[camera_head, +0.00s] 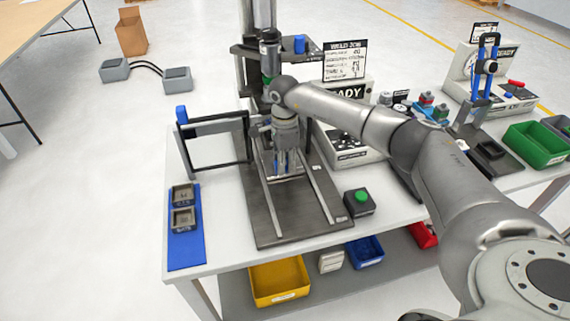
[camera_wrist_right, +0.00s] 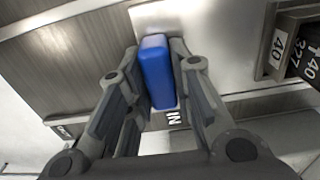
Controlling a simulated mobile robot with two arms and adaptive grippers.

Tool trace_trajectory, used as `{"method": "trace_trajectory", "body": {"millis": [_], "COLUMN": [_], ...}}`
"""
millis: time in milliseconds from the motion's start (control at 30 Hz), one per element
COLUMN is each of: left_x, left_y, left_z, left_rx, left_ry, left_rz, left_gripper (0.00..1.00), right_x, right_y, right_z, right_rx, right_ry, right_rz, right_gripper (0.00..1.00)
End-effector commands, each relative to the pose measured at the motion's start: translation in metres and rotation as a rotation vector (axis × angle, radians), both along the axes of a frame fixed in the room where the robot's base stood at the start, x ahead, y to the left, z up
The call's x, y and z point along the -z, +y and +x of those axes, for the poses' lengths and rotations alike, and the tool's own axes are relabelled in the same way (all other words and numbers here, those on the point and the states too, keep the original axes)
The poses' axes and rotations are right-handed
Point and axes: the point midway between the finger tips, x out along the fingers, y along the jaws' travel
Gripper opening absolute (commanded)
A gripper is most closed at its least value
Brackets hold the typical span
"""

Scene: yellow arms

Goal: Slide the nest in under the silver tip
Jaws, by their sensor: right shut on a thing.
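My right gripper (camera_head: 287,168) reaches down between the two rails of the dark base plate (camera_head: 262,218) on the table. In the right wrist view its fingers (camera_wrist_right: 150,75) are shut on an upright blue handle (camera_wrist_right: 157,68). The handle stands on a silver plate (camera_wrist_right: 220,45), which looks like the nest. A dark block with numbers (camera_wrist_right: 312,45) shows at the plate's right. The silver tip is not seen; my right arm and gripper cover the space under the press head (camera_head: 269,50). My left gripper is not in view.
A black frame with a blue knob (camera_head: 182,115) stands left of the base. A blue mat (camera_head: 187,252) with two dark blocks lies at the table's left. A green button box (camera_head: 361,202) sits right of the base. A white machine with a sign (camera_head: 345,62) stands behind.

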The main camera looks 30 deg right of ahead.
Motion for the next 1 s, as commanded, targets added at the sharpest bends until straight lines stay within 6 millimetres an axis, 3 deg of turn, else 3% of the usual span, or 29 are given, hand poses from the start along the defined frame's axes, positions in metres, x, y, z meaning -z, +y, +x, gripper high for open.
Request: {"method": "trace_trajectory", "body": {"millis": [367,400,567,867,1000], "left_x": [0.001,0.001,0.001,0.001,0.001], "left_y": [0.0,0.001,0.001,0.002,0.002], "left_z": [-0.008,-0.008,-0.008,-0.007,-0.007], "left_rx": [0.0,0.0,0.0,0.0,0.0], "left_ry": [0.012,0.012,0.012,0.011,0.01], "left_rz": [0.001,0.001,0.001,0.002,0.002], "left_gripper": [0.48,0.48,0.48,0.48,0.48], "right_x": [-0.004,-0.004,-0.003,-0.002,-0.014], "right_y": [-0.002,-0.002,-0.002,-0.001,-0.001], "right_z": [0.005,0.005,0.004,0.003,0.004], "right_rx": [0.003,0.003,0.002,0.001,0.001], "right_ry": [-0.018,-0.018,-0.016,-0.01,-0.013], "right_rz": [-0.003,-0.003,-0.002,-0.002,-0.002], "right_gripper": [0.0,0.24,0.43,0.43,0.43]}}
